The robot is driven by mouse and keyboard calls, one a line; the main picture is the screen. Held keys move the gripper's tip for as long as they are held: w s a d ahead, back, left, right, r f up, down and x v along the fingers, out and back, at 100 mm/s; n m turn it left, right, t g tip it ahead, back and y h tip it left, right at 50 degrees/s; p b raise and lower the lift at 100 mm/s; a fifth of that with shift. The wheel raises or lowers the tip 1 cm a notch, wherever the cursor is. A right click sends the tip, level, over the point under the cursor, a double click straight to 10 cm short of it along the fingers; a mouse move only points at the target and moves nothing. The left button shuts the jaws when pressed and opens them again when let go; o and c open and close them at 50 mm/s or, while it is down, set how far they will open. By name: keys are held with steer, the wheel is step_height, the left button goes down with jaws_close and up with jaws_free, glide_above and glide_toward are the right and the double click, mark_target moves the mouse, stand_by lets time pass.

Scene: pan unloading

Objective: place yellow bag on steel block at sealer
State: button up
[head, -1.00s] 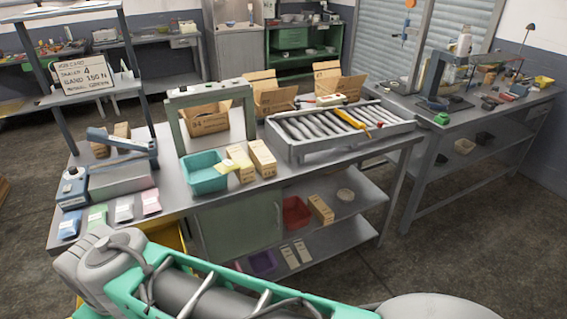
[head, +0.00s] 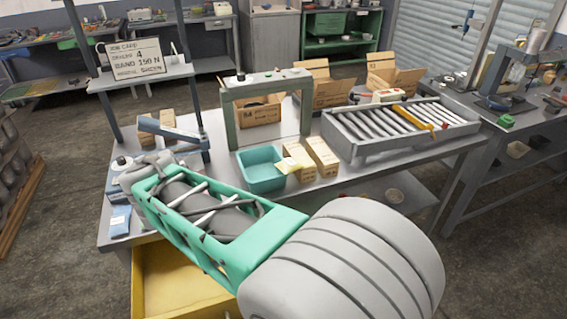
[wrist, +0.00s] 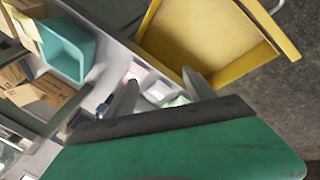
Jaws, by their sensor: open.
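A pale yellow packet (head: 296,160), which looks like the yellow bag, lies at the right rim of the teal tub (head: 262,180), against small cartons. It appears at the upper left of the wrist view (wrist: 27,35). The sealer (head: 172,132), with its blue-grey lever, stands at the left of the bench. My arm covers the sealer's lower part, and I cannot make out the steel block. My gripper (wrist: 162,90) is open and empty in the wrist view, its fingers pointing toward pink and pale packets (wrist: 150,82) on the bench. My arm hides it in the head view.
A blue packet (head: 120,222) lies at the bench's left. A grey-green frame (head: 268,85) and a roller tray (head: 400,130) stand farther back.

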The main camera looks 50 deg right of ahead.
steer(key=shift+o, duration=1.4)
steer(key=w+d+f+n+g+h, duration=0.2)
steer(key=w+d+n+h, duration=0.1)
steer(key=d, duration=1.3)
steer(key=shift+w+f+n+h, duration=0.2)
steer(key=shift+f+n+h, duration=0.1)
steer(key=shift+n+h, duration=0.45)
steer(key=d, duration=0.2)
steer(key=d+n+g+h, duration=0.1)
steer(key=d, duration=0.1)
steer(key=d+f+n+g+h, duration=0.1)
steer(key=d, duration=0.1)
steer(key=shift+s+d+n, duration=0.25)
steer(key=shift+s, duration=0.1)
steer(key=n+g+h, duration=0.3)
steer(key=n, duration=0.2)
glide_toward(290, 161)
steer(key=d+f, duration=0.1)
steer(key=s+d+f, duration=0.1)
steer(key=shift+d+f, duration=0.3)
steer(key=shift+d, duration=0.1)
steer(key=p+x, duration=0.1)
steer(key=x, duration=0.6)
steer(key=shift+w, duration=0.1)
steer(key=shift+r, duration=0.1)
steer(key=c, duration=1.7)
steer(key=shift+r, duration=0.15)
